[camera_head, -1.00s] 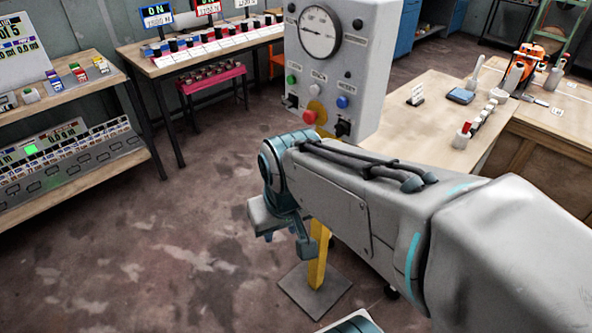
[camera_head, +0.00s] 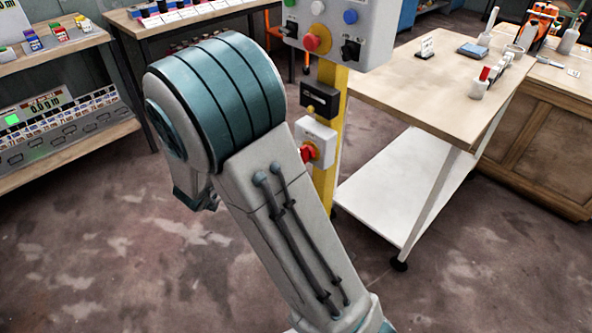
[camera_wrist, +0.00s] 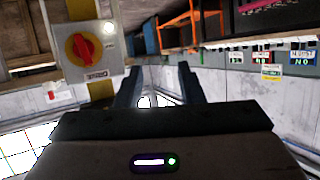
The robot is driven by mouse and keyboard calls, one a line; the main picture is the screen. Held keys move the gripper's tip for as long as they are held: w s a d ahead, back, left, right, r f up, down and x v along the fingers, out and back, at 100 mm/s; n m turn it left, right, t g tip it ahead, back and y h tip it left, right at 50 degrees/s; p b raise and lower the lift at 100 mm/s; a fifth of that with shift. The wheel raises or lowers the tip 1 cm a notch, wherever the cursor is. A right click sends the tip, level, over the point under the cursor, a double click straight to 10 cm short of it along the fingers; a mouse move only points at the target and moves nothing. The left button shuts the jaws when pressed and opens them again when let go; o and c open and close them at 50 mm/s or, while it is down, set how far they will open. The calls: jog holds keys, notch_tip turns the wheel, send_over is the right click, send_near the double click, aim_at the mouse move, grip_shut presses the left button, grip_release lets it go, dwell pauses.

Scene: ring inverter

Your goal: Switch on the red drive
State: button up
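A red rotary switch on a yellow disc (camera_wrist: 84,49) sits on a grey plate at the upper left of the wrist view. In the head view a red knob (camera_head: 306,153) on a small white box (camera_head: 322,142) on the yellow post shows partly behind my arm. My gripper (camera_wrist: 160,82) shows two dark fingers spread apart with nothing between them, to the right of the rotary switch and apart from it. No drive clearly labelled red can be made out.
A grey control box (camera_head: 377,30) with coloured buttons and a red mushroom button (camera_head: 311,42) tops the yellow post (camera_head: 327,185). A wooden-topped trolley (camera_head: 420,95) stands to the right, a shelf of instruments (camera_head: 85,135) to the left. Floor in front is clear.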

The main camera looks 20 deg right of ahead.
jog(key=s+d+f+m+g+h+b, duration=0.2)
jog(key=s+f+g+h+b, duration=0.1)
jog(key=s+f+h, duration=0.3)
jog(key=h+b, duration=0.2)
jog(key=b, duration=0.1)
send_near(306, 153)
jog(key=x, duration=0.7)
jog(key=shift+w+f+g, duration=0.35)
jog(key=shift+g, duration=0.05)
